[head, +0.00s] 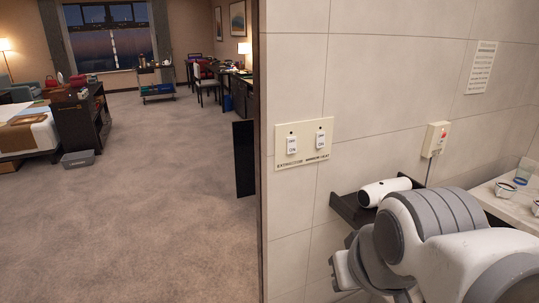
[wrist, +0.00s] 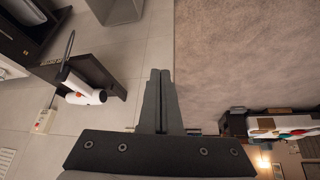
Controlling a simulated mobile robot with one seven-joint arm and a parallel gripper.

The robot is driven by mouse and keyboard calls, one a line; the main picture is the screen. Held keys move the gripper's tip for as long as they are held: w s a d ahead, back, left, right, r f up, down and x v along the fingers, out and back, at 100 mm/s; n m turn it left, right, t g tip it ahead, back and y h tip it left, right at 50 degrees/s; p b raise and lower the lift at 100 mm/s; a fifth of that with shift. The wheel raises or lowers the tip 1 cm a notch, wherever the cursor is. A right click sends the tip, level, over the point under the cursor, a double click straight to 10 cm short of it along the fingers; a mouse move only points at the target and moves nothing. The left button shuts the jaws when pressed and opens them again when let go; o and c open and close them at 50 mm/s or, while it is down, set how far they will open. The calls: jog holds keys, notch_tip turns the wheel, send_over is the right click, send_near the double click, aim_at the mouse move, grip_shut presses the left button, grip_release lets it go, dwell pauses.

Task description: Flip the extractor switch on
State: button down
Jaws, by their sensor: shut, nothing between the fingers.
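A cream switch plate (head: 304,144) is fixed to the tiled wall in the head view. It carries two white rockers marked OFF at the top and ON at the bottom. The left rocker (head: 292,145) sits above the label EXTRACTOR. The right rocker (head: 320,139) sits above another label, too small to read surely. I cannot tell which way either rocker is pressed. My gripper (wrist: 160,72) shows in the wrist view with its two dark fingers together and nothing between them. My arm is at the lower right of the head view, below and right of the plate, apart from it.
A dark shelf (head: 347,212) holds a white hairdryer (head: 384,190), also seen in the wrist view (wrist: 82,88). A socket box (head: 435,139) with a red light and a cable is right of it. A counter (head: 489,194) carries glasses. Open carpet (head: 170,200) lies left of the wall edge.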

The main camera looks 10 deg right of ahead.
aim_at(293, 152)
jog(key=w+d+r+n+t+h, duration=0.1)
jog(key=w+d+r+n+t, duration=0.2)
jog(key=w, duration=0.5)
jog(key=w+d+r+n+t+h, duration=0.1)
jog(key=w+d+n+t, duration=0.4)
jog(key=w, duration=0.3)
jog(key=w+a+r+n+t+y+b, duration=0.1)
jog(key=w+n+y, duration=0.4)
jog(key=n, duration=0.8)
jog(key=shift+w+a+t+y, duration=0.4)
jog(key=shift+a+t+y, duration=0.1)
jog(key=shift+a+y, duration=0.8)
jog(key=shift+a, duration=0.1)
jog(key=x, duration=1.4)
jog(key=shift+p, duration=0.3)
jog(key=shift+f, duration=0.1)
